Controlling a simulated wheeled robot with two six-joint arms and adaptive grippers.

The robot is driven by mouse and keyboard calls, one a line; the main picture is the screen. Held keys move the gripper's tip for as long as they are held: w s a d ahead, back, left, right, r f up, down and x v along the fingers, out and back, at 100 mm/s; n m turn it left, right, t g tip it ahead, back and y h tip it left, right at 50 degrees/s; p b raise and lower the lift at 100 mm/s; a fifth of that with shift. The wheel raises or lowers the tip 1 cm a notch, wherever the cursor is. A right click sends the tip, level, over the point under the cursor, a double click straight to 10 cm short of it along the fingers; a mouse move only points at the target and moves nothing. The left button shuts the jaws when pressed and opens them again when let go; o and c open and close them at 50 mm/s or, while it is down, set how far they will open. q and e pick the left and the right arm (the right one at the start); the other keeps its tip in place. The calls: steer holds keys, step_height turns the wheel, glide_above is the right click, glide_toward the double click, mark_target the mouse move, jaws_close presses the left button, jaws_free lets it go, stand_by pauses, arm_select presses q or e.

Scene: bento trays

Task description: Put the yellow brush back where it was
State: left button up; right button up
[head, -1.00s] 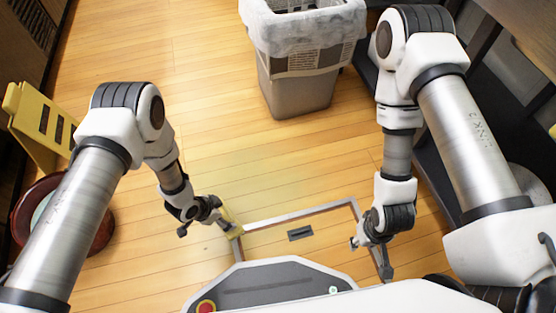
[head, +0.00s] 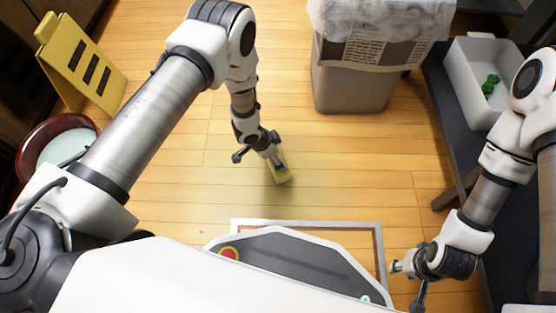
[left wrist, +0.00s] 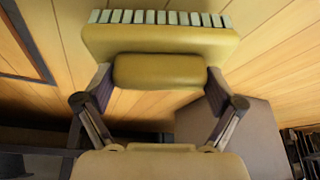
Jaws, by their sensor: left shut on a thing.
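The yellow brush (head: 282,172) is in my left gripper (head: 268,157), over the wooden floor in the middle of the head view. In the left wrist view the brush (left wrist: 160,42) has a wide yellow body with a row of pale bristles along its far edge. The two fingers of my left gripper (left wrist: 160,85) press on the sides of its rounded yellow grip (left wrist: 158,70). I cannot tell how high it is above the floor. My right gripper (head: 407,285) is at the lower right, with its fingers apart and nothing between them.
A lined bin (head: 355,85) stands beyond the brush. A dark bench (head: 450,150) at the right bears a white tray (head: 463,80) with green pieces. At the left are a yellow floor sign (head: 83,68) and a red-rimmed round bowl (head: 30,140). A framed rectangle (head: 378,240) lies before my base.

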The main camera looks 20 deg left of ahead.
arm_select(q)
steer(key=f+b, duration=0.1)
steer(key=f, duration=0.1)
steer(key=w+f+b, duration=0.1)
steer(key=f+b, duration=0.1)
steer(key=shift+w+a, duration=0.1)
steer(key=shift+r, duration=0.3)
steer(key=shift+c, duration=0.6)
steer(key=shift+f, duration=0.15)
steer(key=o, duration=0.8)
steer(key=shift+f, duration=0.1)
steer(key=shift+o, duration=0.3)
